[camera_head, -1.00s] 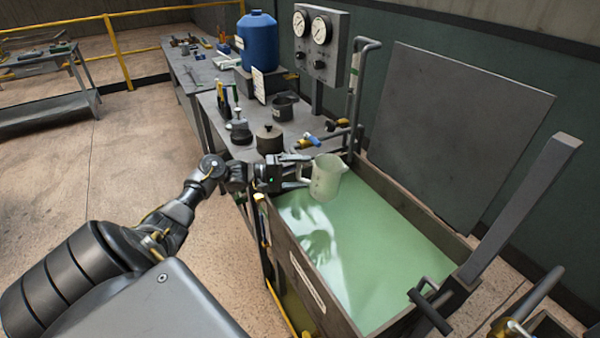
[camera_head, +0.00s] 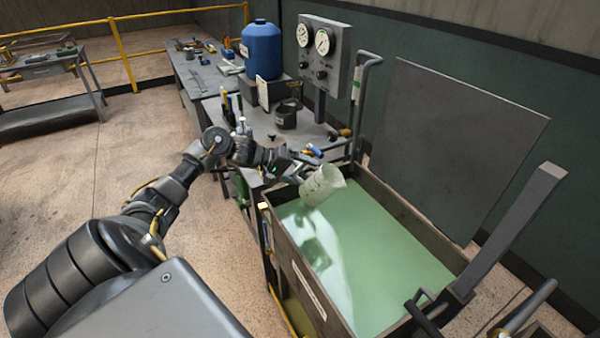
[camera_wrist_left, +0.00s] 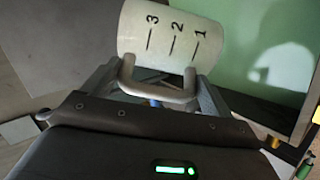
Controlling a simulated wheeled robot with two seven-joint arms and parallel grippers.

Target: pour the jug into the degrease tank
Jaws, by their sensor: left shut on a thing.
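The jug (camera_head: 322,186) is a pale translucent measuring jug, held by my left gripper (camera_head: 296,172) above the far left end of the degrease tank. It is tilted, its mouth toward the right of the head view. In the left wrist view the jug (camera_wrist_left: 172,32) shows the marks 1, 2 and 3, and the gripper's fingers (camera_wrist_left: 160,88) are at its handle. The degrease tank (camera_head: 297,262) is an open rectangular tank full of pale green liquid. No stream from the jug can be made out. My right gripper is not in view.
The tank's grey lid (camera_head: 455,140) stands open against the wall. A bench (camera_head: 215,108) behind the tank holds a blue drum (camera_head: 262,48), a dark pot (camera_head: 286,116) and small tools. A gauge panel (camera_head: 322,55) stands over it. A grey post (camera_head: 510,230) rises at the tank's near right.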

